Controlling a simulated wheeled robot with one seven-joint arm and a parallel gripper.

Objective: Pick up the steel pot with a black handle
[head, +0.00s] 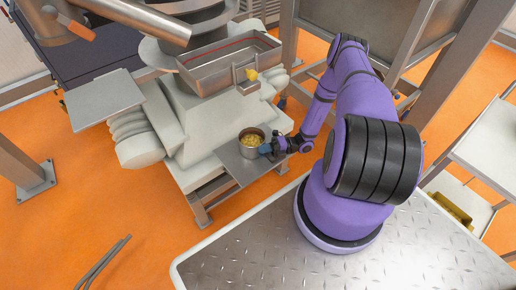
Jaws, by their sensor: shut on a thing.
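The steel pot (250,148) is round and holds yellowish contents. It is at the small metal shelf at the front of the machine; I cannot tell if it touches the shelf. My gripper (266,148) is at the pot's right side, shut on the pot, most likely at its handle. The handle is hidden by the gripper and is too small to make out. The pot looks upright.
The metal shelf (222,152) joins the machine (200,125). Above it is a steel trough (215,72) with a yellow item (251,74) at its edge. A steel frame (408,45) stands behind my arm. A rack (490,150) is at right. Orange floor is open at left.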

